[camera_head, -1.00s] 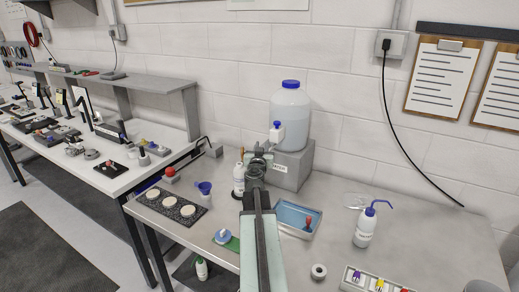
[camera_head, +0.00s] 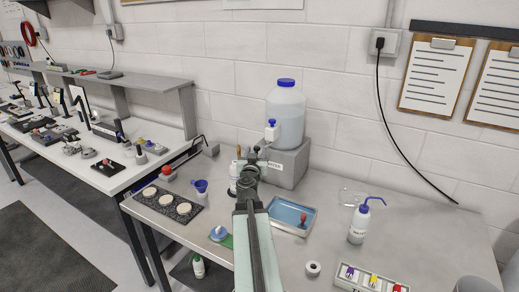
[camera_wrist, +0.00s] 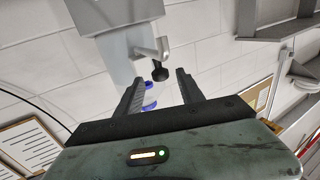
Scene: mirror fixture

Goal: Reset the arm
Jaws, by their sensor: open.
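My arm reaches from the bottom centre of the head view over the steel bench. My gripper (camera_head: 256,152) is at its far end, just in front of the grey block under the large jug (camera_head: 285,108). In the wrist view its two dark fingers (camera_wrist: 158,82) stand apart, with nothing held between them. Past the fingertips show a pale spout with a black knob (camera_wrist: 160,73) and a blue cap (camera_wrist: 150,97). A white bottle (camera_head: 233,178) stands just left of the gripper, partly hidden by it.
A blue tray (camera_head: 305,229) lies right of my arm, with a wash bottle (camera_head: 360,222) beyond it. A black mat with white discs (camera_head: 168,206), a blue funnel (camera_head: 201,187) and a red knob (camera_head: 167,174) are on the left. The bench's far right is mostly clear.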

